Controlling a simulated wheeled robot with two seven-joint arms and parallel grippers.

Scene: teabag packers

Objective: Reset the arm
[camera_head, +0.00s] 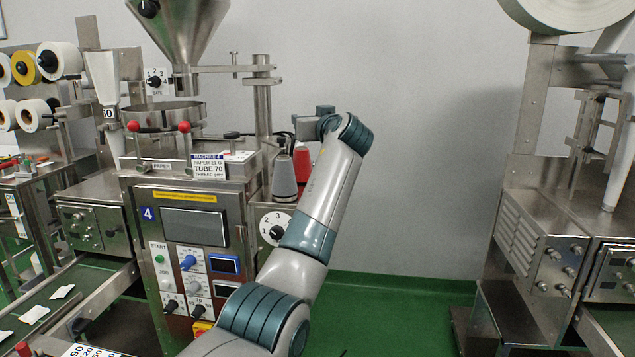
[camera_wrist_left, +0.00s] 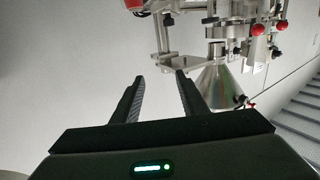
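My left arm rises from the bottom of the head view, in front of machine 4 (camera_head: 178,200). Its wrist is bent over at the top, beside the machine's right-hand post. The gripper end is small there and its fingers are hard to make out. In the left wrist view my left gripper (camera_wrist_left: 159,77) has its two dark fingers apart with nothing between them. Beyond the fingers the machine appears upside down, with its metal hopper (camera_wrist_left: 218,88) clear of them. My right gripper is in neither view.
A grey cone (camera_head: 284,178) and a numbered dial (camera_head: 276,229) are close to my arm on the machine's right side. Another machine (camera_head: 540,235) stands at the right. Between them are a bare wall and green floor (camera_head: 385,310). A belt with white packets (camera_head: 35,313) lies at lower left.

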